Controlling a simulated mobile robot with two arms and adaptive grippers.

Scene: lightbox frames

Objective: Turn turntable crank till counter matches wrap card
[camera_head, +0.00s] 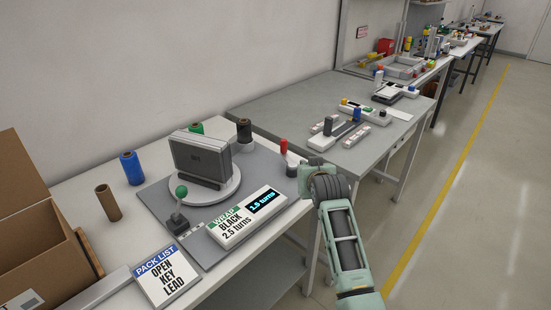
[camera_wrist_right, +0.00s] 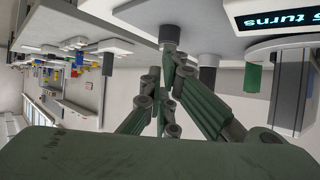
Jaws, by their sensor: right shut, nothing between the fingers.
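The turntable (camera_head: 225,192) carries an upright grey case (camera_head: 200,158) on its round white plate. The crank with a green ball knob (camera_head: 181,191) stands at its front left. The wrap card (camera_head: 229,228) reads WRAP BLACK 2.5 turns. The counter (camera_head: 264,203) beside that text reads 1.5 turns; part of it also shows in the right wrist view (camera_wrist_right: 285,13). My right gripper (camera_wrist_right: 163,75) is shut and empty, off the turntable's right side and away from the crank; in the head view its fingers are mostly hidden by my wrist. My left gripper is out of view.
A blue roll (camera_head: 131,168), a brown core (camera_head: 108,203), an open carton (camera_head: 38,250) and a pack list card (camera_head: 164,276) are at left.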

